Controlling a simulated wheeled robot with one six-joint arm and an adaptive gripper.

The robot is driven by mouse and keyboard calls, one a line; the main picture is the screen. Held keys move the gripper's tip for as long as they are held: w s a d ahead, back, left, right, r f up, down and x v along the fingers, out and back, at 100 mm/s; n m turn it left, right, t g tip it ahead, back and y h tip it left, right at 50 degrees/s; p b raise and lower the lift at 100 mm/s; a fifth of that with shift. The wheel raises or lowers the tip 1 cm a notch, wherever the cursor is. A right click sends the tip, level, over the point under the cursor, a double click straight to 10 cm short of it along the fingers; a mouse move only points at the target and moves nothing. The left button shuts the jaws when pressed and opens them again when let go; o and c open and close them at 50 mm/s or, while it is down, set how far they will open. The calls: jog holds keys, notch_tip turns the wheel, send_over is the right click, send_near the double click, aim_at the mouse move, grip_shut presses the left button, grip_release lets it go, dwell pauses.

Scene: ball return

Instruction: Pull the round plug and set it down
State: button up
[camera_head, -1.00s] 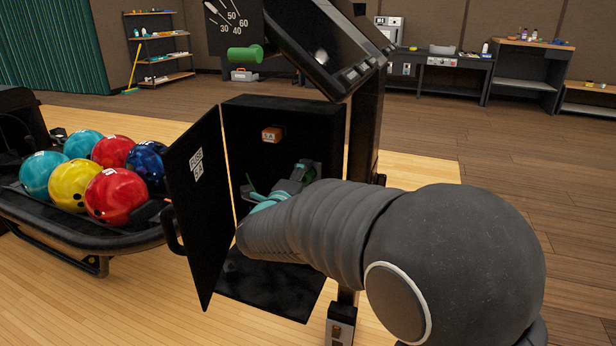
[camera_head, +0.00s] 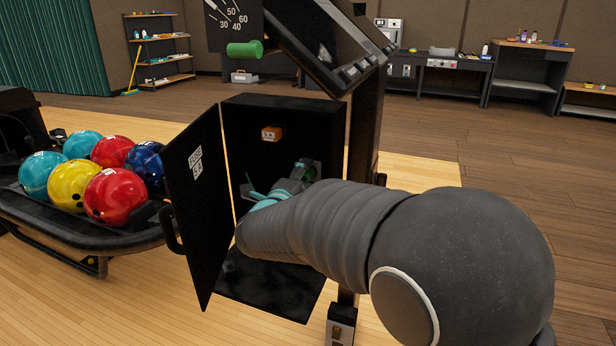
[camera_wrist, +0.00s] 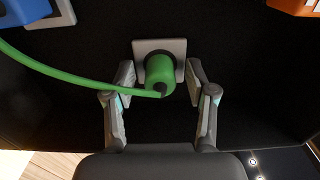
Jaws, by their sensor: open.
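The round plug (camera_wrist: 159,76) is green and sits in a pale square socket plate (camera_wrist: 177,47) on the dark back wall of the open cabinet. A green cord (camera_wrist: 80,76) runs from it to the left in the wrist view. My gripper (camera_wrist: 161,85) is open, with one finger on each side of the plug. I cannot tell whether either finger touches it. In the head view, my gripper (camera_head: 298,180) is inside the cabinet (camera_head: 283,105), and my arm hides much of it. Only a bit of green shows there beside the fingers.
The cabinet door (camera_head: 196,210) stands open on the left. An orange fuse block (camera_head: 271,134) is on the back wall above my gripper. A rack of bowling balls (camera_head: 75,229) stands left of the door.

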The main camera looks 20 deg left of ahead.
aim_at(304, 179)
grip_shut()
dwell(0.3)
jog(key=shift+s+a+b, duration=0.15)
jog(key=shift+s+b, duration=0.2)
jog(key=shift+s, duration=1.15)
jog(key=shift+s+a+b, duration=0.1)
jog(key=shift+s+b, duration=0.25)
jog(key=shift+s, duration=1.1)
